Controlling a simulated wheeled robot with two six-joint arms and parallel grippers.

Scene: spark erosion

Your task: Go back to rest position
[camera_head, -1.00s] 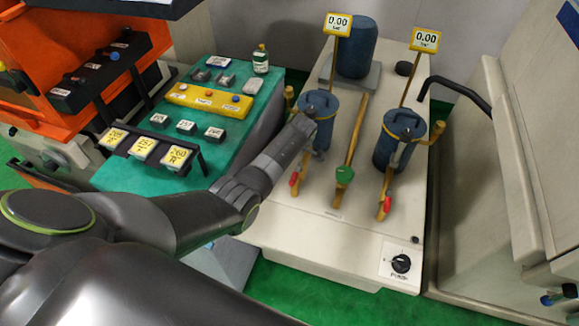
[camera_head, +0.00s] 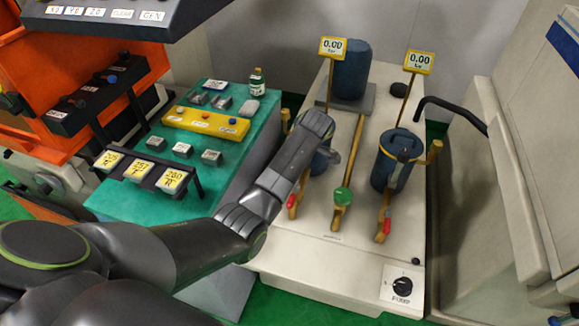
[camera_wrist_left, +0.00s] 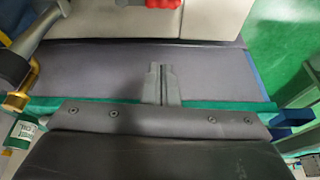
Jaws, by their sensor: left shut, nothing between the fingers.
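My left arm (camera_head: 280,180) reaches in from the lower left in the head view. Its rounded wrist end covers part of the left blue canister (camera_head: 321,160). My left gripper fingers are hidden there. In the left wrist view my left gripper (camera_wrist_left: 163,72) is shut with nothing between its fingers, in front of a flat grey surface (camera_wrist_left: 90,75). My right gripper is in neither view.
A white bench unit (camera_head: 330,255) carries the canisters, yellow levers and gauges reading 0.00 (camera_head: 333,47). A green-topped table (camera_head: 125,203) with a yellow switch box (camera_head: 206,122) stands left. A dark labelled panel (camera_head: 120,17) overhangs top left. Green floor shows in front.

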